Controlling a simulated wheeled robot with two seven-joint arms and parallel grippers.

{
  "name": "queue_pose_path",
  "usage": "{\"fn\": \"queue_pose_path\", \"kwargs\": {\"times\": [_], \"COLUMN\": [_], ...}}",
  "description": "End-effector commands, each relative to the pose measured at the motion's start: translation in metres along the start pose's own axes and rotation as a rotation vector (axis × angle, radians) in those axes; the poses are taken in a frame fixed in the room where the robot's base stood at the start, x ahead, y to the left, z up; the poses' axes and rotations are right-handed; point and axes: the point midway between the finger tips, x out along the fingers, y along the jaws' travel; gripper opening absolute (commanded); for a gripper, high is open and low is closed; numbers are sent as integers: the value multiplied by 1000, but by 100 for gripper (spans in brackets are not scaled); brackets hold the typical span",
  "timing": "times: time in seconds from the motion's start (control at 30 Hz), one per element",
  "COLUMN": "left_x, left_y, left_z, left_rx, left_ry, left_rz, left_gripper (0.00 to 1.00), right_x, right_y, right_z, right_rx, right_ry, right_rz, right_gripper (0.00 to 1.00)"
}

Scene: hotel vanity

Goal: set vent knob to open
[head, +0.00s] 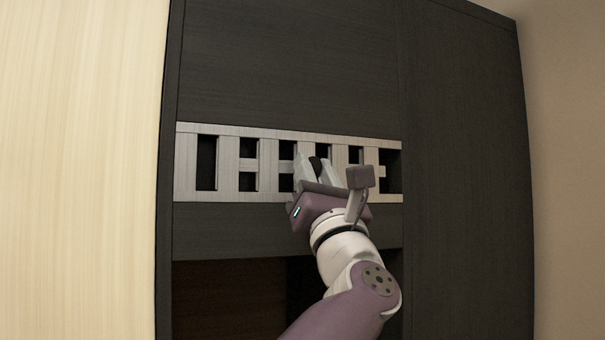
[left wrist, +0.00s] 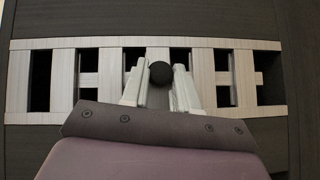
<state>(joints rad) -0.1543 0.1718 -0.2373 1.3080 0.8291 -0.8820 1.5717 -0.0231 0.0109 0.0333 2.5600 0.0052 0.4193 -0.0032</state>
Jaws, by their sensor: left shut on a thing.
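The vent is a pale, silvery slatted panel (head: 215,187) with dark openings, set across a dark cabinet front. Its knob is a small round black knob (left wrist: 160,72) at the middle of the panel. In the head view only the top of the knob (head: 316,162) shows between my fingers. My left gripper (head: 317,172) is at the panel, its fingers on either side of the knob. In the left wrist view my left gripper (left wrist: 160,82) is shut on the knob. The lower part of the knob's mount is hard to make out. My right gripper is not in view.
The dark cabinet (head: 465,180) has a flat panel above the vent and a dark open recess (head: 225,300) below it. A pale wood surface (head: 80,170) stands at the left, and a beige wall (head: 570,150) is at the right.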

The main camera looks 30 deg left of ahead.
Motion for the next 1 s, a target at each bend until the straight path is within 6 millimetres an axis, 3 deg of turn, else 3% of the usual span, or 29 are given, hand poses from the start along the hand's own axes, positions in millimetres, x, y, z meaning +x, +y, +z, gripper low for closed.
{"fn": "queue_pose_path", "kwargs": {"times": [0.13, 0.17, 0.2, 0.23, 0.57, 0.8, 1.0], "left_x": [0, 0, 0, 0, -7, -71, -114], "left_y": [0, 0, 0, 0, -1, -4, -4], "left_z": [1, 1, 1, 1, -2, -8, -4], "left_rx": [1, 1, 1, 1, -1, -4, -3], "left_ry": [-2, -2, -2, -2, -1, -3, -2], "left_rz": [0, 0, 0, 0, -1, -4, -4], "left_gripper": [0, 36, 49, 54, 54, 54, 54], "right_x": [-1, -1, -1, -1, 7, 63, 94], "right_y": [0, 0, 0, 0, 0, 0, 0], "right_z": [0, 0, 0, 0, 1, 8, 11], "right_rx": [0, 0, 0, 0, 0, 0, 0], "right_ry": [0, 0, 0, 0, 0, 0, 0], "right_rz": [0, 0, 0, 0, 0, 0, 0], "right_gripper": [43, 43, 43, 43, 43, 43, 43]}}
